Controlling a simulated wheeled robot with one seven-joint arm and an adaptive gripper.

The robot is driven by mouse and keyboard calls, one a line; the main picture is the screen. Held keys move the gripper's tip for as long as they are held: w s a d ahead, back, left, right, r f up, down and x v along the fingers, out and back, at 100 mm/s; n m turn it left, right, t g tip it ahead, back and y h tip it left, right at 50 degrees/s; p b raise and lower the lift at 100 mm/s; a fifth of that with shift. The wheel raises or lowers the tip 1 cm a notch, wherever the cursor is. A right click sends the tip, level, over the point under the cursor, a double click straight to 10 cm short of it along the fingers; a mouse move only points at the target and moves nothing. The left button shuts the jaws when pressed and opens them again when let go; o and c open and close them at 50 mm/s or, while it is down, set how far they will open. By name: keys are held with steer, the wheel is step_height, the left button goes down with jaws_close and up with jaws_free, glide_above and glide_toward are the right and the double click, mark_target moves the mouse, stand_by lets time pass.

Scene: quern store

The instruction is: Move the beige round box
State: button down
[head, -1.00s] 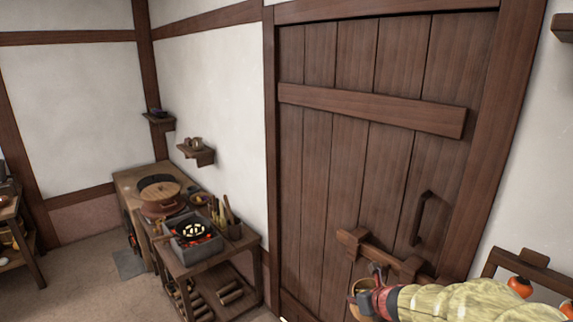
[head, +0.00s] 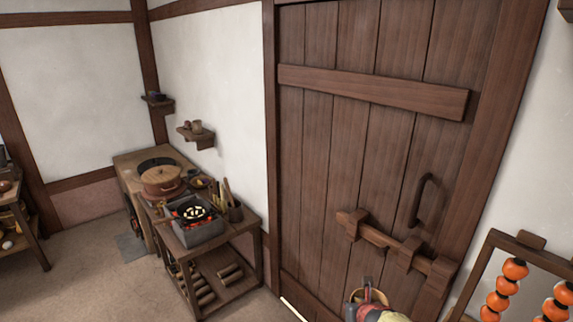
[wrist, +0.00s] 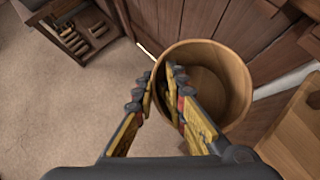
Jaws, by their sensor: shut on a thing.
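The beige round box (wrist: 238,85) is an open, hollow wooden tub in the wrist view, with its mouth toward the camera. My gripper (wrist: 164,78) is shut on its left wall, with one finger inside the rim and one outside. The inside looks empty where it shows; the fingers hide part of the left wall. In the head view my gripper (head: 367,291) is at the bottom edge, in front of the door, and hides most of the box there.
A barred plank door (head: 350,150) stands close behind the box. A wooden frame with strung orange fruits (head: 510,280) is at right. A table with a brazier (head: 195,225) stands at left. A wooden surface (wrist: 292,135) is near the box's right. Floor (wrist: 80,110) is clear at left.

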steer(key=w+f, duration=0.1)
steer(key=f, duration=0.2)
steer(key=w+f, duration=0.1)
steer(key=f, duration=0.1)
steer(key=shift+w+a+f, duration=0.1)
steer(key=shift+w+f, duration=0.1)
steer(key=shift+w, duration=0.1)
